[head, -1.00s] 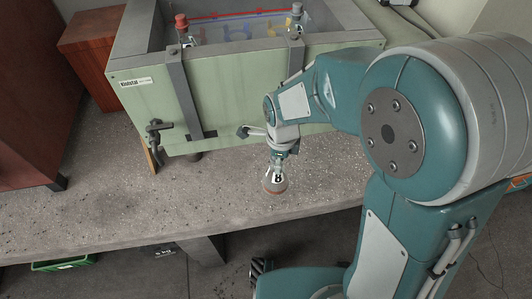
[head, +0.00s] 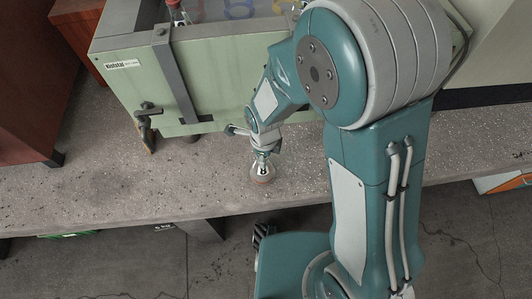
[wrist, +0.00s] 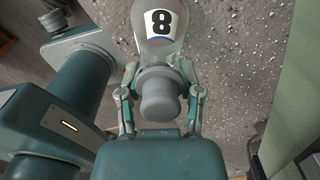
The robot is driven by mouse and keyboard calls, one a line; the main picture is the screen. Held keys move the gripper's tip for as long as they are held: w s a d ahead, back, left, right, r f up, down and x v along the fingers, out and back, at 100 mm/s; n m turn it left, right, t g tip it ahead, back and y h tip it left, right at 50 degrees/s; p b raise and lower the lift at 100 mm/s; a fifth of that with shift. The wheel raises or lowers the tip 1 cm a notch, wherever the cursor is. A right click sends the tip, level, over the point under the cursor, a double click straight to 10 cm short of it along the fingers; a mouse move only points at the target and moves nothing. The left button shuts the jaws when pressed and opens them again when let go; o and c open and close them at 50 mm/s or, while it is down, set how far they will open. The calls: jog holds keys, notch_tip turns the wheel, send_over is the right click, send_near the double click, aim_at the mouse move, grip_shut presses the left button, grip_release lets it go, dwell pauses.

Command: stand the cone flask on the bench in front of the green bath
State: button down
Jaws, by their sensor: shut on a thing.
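My gripper (head: 265,147) is shut on the flask's neck from above. In the wrist view, my gripper's fingers (wrist: 160,100) close on both sides of the grey stopper and neck, with the flask (wrist: 158,22) beyond them.
The bath has a valve (head: 147,112) at its front left and more stoppered flasks (head: 178,12) inside. A brown cabinet (head: 30,80) stands at the left. Bare bench lies left of the flask, and the bench's front edge is close to it.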

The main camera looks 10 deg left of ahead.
jog(key=c, duration=0.6)
grip_release()
jog(key=shift+a+f, duration=0.1)
jog(key=shift+a, duration=0.05)
jog(key=o, duration=0.3)
jog(key=shift+a, duration=0.2)
jog(key=shift+o, duration=0.2)
jog(key=shift+a, duration=0.15)
jog(key=shift+d, duration=0.35)
notch_tip(320, 180, up, 12)
jog(key=shift+a+r, duration=0.1)
jog(key=shift+a, duration=0.05)
jog(key=shift+r, duration=0.2)
jog(key=s+d+r+n+t, duration=0.2)
jog(key=s+d+r+n, duration=0.2)
jog(key=d+r+n, duration=0.3)
jog(key=s+d+r+n+t, duration=0.3)
jog(key=d+r+n, duration=0.5)
jog(key=d+n, duration=0.4)
jog(key=shift+s+d+r+n+t, duration=0.3)
jog(key=shift+s+d+n, duration=0.1)
jog(key=shift+s, duration=0.3)
